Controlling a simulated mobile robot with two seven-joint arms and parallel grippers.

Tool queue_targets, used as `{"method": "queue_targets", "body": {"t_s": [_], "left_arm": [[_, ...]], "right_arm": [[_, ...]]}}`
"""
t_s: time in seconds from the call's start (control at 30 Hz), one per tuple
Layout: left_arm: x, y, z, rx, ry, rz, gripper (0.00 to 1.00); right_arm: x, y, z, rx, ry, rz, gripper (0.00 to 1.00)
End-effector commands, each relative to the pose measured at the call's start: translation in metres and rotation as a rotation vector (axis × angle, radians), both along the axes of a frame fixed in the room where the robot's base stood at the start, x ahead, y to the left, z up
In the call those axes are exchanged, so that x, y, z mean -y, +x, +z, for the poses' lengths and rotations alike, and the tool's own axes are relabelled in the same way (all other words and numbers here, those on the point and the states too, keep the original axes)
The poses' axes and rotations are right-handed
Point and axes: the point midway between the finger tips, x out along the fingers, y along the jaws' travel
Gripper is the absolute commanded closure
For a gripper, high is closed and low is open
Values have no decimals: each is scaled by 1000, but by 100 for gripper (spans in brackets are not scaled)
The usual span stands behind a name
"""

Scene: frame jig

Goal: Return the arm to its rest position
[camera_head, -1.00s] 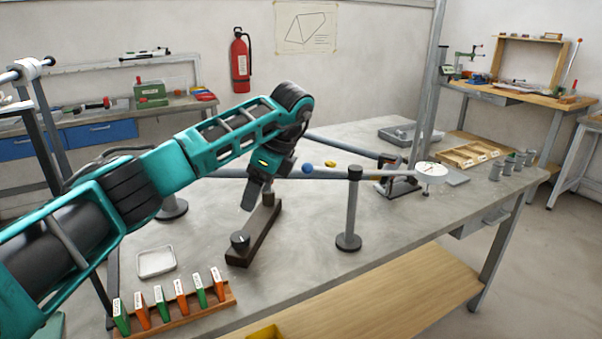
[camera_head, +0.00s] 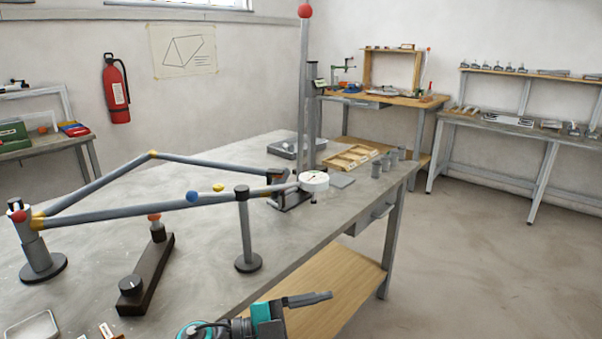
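My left arm's teal and black end shows at the bottom centre. Its gripper (camera_head: 308,299) points right, past the table's front edge and over the lower wooden shelf. Its dark fingers are seen side-on and overlap, so their opening cannot be told. I see nothing held in it. It is apart from the tube frame (camera_head: 110,216), which lies across the bench on posts (camera_head: 242,232). My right gripper is out of view.
The lower shelf (camera_head: 345,280) is bare beside the gripper. Open floor (camera_head: 480,250) lies to the right.

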Motion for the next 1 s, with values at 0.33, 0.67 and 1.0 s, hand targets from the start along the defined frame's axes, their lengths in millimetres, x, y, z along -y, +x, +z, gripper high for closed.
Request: {"method": "queue_targets", "body": {"t_s": [0.33, 0.67, 1.0], "left_arm": [[-107, -6, -62, -327, -270, 791, 27], [-197, -108, -183, -812, -13, 1215, 27], [-208, -140, -203, -922, 68, 1249, 27]], "right_arm": [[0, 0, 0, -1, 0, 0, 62], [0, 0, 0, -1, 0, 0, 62], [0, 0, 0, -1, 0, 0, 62]]}}
